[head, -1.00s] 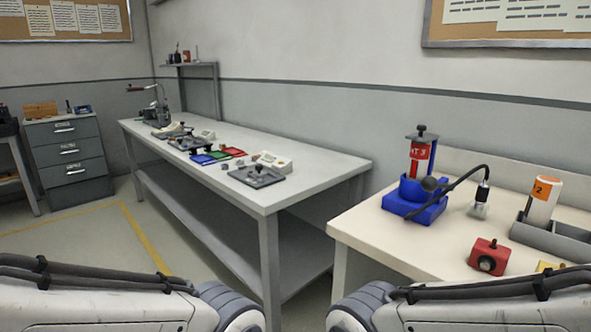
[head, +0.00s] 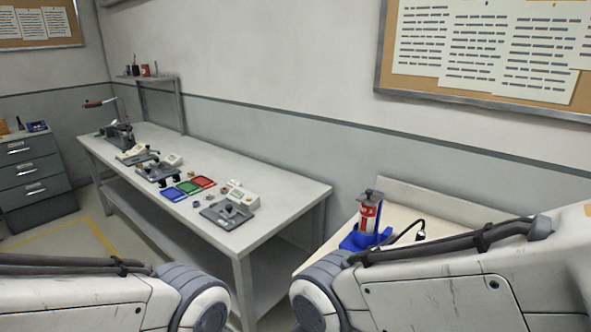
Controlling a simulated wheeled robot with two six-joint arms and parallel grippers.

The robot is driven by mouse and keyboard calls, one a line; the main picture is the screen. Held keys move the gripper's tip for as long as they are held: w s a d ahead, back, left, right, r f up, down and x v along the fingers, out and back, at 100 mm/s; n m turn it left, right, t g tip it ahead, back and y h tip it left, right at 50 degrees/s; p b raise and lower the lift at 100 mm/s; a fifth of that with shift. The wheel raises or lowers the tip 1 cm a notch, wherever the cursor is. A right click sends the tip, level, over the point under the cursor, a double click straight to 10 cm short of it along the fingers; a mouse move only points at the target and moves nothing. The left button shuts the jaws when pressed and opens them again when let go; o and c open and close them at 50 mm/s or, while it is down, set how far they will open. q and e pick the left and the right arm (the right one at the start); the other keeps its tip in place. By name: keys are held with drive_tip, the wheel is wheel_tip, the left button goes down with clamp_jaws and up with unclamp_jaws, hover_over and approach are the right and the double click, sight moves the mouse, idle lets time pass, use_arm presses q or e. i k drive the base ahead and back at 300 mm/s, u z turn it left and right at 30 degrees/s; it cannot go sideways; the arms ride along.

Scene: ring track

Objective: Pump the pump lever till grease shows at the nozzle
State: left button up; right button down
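A dark hose or lever rises to the right from the base. A dark nozzle fitting (head: 420,232) shows at its end, partly behind my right arm. I cannot tell whether grease shows there. Both my arms cross the bottom of the view. Neither gripper is in view.
A long grey bench (head: 285,196) runs along the wall at left, with devices, a blue tray (head: 172,194) and a red tray (head: 203,182). The cream table (head: 398,213) is mostly hidden by my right arm. Grey drawers (head: 32,175) stand far left. Floor before them is clear.

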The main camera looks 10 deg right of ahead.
sight(384, 243)
drive_tip(key=z, duration=0.75)
drive_tip(key=k, duration=0.65)
drive_tip(key=z, duration=0.7)
drive_tip(key=i, duration=1.1)
drive_tip(key=u, duration=0.6)
